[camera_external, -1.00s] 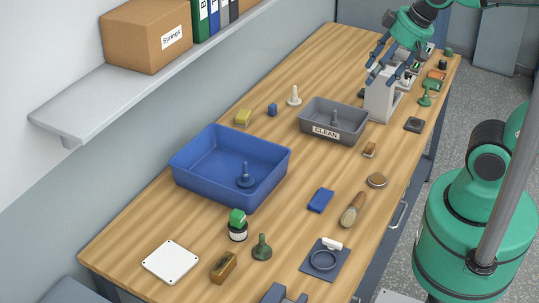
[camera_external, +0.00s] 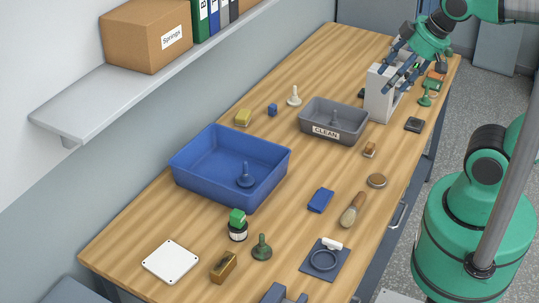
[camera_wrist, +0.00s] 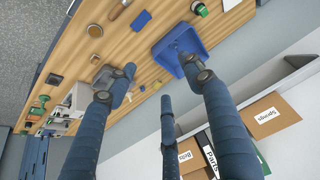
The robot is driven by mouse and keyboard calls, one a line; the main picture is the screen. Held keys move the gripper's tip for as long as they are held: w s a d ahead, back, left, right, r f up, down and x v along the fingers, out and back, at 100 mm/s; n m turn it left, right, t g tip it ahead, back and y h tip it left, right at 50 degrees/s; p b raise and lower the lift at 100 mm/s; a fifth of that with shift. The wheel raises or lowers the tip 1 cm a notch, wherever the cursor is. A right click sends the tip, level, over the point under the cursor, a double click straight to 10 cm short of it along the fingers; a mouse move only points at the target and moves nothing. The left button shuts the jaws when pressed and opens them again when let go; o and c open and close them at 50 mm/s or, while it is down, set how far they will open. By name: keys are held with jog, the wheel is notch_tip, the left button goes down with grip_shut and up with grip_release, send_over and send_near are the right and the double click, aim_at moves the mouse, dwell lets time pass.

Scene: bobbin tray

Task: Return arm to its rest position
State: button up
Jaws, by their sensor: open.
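My gripper (camera_external: 404,62) is at the far end of the workbench in the external view, above the light grey rack. Its dark blue fingers are spread and hold nothing. In the wrist view the fingers (camera_wrist: 165,100) reach up across the picture, apart from each other, with the bench far beyond them. My green arm comes in from the upper right. The blue tray (camera_external: 188,187) holds a dark blue bobbin-shaped piece (camera_external: 245,175).
The light grey rack (camera_external: 378,100) stands under my gripper. A shelf (camera_external: 95,115) with a Springs box (camera_external: 148,38) and binders runs along the wall. A green-topped jar (camera_external: 237,226), white plate (camera_external: 170,262) and brush (camera_external: 353,210) lie on the wooden bench (camera_external: 290,225).

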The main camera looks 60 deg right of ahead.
notch_tip(320, 180, down, 12)
jog(key=b, duration=1.1)
jog(key=shift+f, duration=0.15)
